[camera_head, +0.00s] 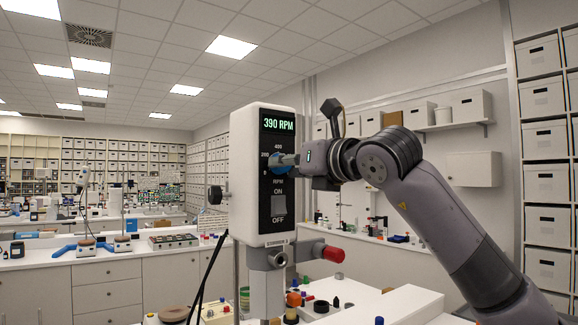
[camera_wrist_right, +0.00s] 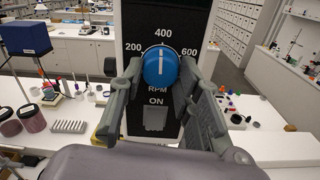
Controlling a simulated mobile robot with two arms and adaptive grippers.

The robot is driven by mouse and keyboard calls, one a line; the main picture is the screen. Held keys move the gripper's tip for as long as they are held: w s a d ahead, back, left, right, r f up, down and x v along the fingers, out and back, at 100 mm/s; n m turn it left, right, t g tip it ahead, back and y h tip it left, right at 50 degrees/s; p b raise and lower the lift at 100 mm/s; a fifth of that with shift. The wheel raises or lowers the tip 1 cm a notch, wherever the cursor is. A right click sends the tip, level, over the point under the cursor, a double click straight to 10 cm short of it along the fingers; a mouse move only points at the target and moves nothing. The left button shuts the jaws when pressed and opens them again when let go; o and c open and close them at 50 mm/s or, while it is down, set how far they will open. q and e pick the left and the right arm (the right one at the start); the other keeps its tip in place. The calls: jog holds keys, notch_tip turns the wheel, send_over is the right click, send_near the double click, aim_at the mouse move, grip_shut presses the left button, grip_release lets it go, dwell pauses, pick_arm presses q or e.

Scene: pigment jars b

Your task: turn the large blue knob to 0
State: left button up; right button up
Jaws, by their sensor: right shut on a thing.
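The large blue knob (camera_wrist_right: 160,66) sits on the black front panel of a white stirrer head (camera_head: 251,165). Its white pointer line stands nearly straight up, towards the 400 mark. In the head view the knob (camera_head: 276,164) is partly covered by my right gripper (camera_head: 287,161). The display (camera_head: 278,124) reads 390 RPM. In the wrist view my right gripper (camera_wrist_right: 160,80) has one finger on each side of the knob and is shut on it. The ON/OFF switch (camera_head: 278,204) is below the knob. My left gripper is not in view.
A red-ended clamp bar (camera_head: 333,253) sticks out below the stirrer head. Several small jars and bottles stand on the white bench (camera_head: 400,304) below. Shelves with white boxes (camera_head: 542,135) stand at the right. Open space lies left of the head.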

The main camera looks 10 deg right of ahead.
jog(key=shift+n, duration=11.6)
jog(key=shift+f, duration=0.15)
jog(key=o, duration=0.8)
jog(key=shift+c, duration=0.2)
jog(key=o, duration=0.4)
